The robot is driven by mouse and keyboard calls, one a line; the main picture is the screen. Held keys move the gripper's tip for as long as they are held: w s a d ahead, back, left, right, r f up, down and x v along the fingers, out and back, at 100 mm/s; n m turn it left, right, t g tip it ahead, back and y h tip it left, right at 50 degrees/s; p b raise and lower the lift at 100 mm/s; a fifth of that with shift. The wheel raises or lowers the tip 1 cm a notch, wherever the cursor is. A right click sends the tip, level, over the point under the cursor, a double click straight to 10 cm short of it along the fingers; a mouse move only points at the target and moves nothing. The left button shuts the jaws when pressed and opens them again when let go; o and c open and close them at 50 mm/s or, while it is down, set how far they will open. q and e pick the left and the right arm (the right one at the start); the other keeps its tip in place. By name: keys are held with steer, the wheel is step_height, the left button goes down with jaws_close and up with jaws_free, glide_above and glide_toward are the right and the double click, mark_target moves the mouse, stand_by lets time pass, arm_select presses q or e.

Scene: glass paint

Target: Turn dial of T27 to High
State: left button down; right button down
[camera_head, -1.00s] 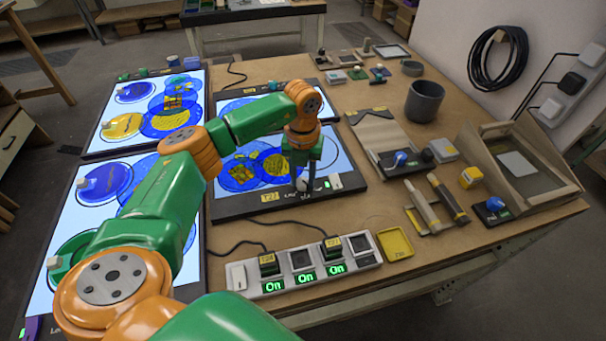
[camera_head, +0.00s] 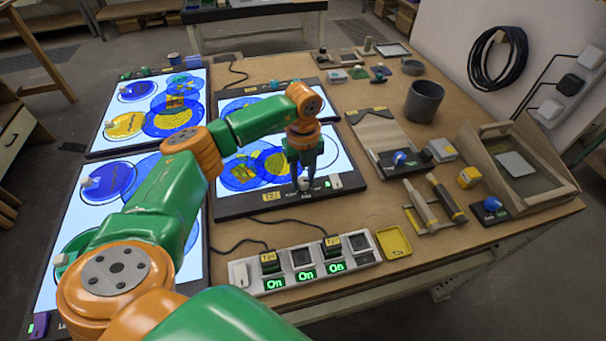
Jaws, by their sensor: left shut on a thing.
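T27 is a black-framed light pad with a lit screen, its yellow label (camera_head: 271,196) on the front edge. Blue and yellow round glass pieces (camera_head: 262,166) lie on its screen. My left gripper (camera_head: 305,184) points down at the front edge of T27, right of the label, and is shut on the small pale dial (camera_head: 305,186) there. The fingers hide much of the dial, and its setting cannot be read. A white switch (camera_head: 336,182) sits to the right of the dial. My right gripper is not in view.
A power strip (camera_head: 240,275) with several green "On" displays stands in front of T27. A yellow tray (camera_head: 381,240) lies beside it. Other light pads (camera_head: 130,310) stand at the left. A grey cup (camera_head: 424,101) and tools (camera_head: 447,197) are on the right.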

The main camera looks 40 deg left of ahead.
mark_target(303, 179)
arm_select(q)
steer(key=shift+r, duration=0.1)
steer(key=c, duration=0.5)
jaws_free()
step_height(303, 179, up, 7)
steer(key=shift+b, duration=0.85)
